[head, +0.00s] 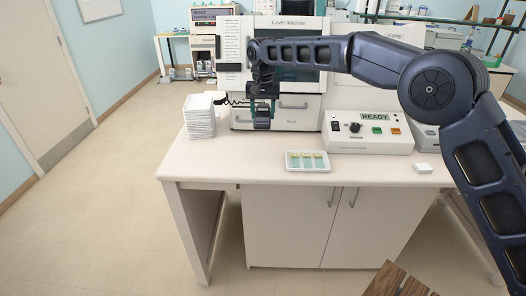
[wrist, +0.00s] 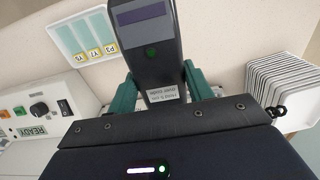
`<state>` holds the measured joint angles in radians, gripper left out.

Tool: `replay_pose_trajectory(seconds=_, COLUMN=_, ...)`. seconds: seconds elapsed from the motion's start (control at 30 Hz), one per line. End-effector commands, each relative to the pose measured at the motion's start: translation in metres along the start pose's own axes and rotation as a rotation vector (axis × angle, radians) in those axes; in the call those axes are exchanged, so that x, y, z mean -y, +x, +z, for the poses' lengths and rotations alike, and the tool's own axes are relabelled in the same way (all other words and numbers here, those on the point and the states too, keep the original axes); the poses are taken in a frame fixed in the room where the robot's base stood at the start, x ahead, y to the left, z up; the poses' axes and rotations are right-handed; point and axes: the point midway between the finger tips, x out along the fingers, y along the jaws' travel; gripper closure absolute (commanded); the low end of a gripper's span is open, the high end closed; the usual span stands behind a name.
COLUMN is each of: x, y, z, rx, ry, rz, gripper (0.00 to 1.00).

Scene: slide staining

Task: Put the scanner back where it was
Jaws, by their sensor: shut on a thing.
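The scanner (wrist: 155,45) is dark grey, with a purple window, a green light and a small white label. In the wrist view it sits between the two green fingers of my gripper (wrist: 160,85), which is shut on it. In the head view my gripper (head: 263,92) holds the scanner (head: 262,123) in front of the cover machine (head: 304,100), above the counter's left half. A coiled black cord (head: 234,102) runs left from near the gripper, by the tray stack. I cannot make out a holder for the scanner.
A stack of white trays (head: 200,124) stands left on the counter (head: 245,158). A white tray with several slides (head: 308,168) lies near the front edge. The control box (head: 368,146), showing READY, is to the right, with a small white block (head: 423,168). Counter between stack and slide tray is clear.

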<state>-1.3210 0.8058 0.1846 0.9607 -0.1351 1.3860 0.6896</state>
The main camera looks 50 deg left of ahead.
Motion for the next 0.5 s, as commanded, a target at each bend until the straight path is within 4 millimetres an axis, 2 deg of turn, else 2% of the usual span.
replay_pose_trajectory(seconds=0.1, x=0.000, y=0.028, z=0.000, rx=0.002, ry=0.000, rz=0.001, gripper=0.77)
replay_pose_trajectory(seconds=0.3, x=0.000, y=0.070, z=0.000, rx=0.001, ry=0.000, rz=0.001, gripper=0.77)
replay_pose_trajectory(seconds=0.5, x=0.000, y=0.098, z=0.000, rx=0.000, ry=0.000, rz=0.000, gripper=0.77)
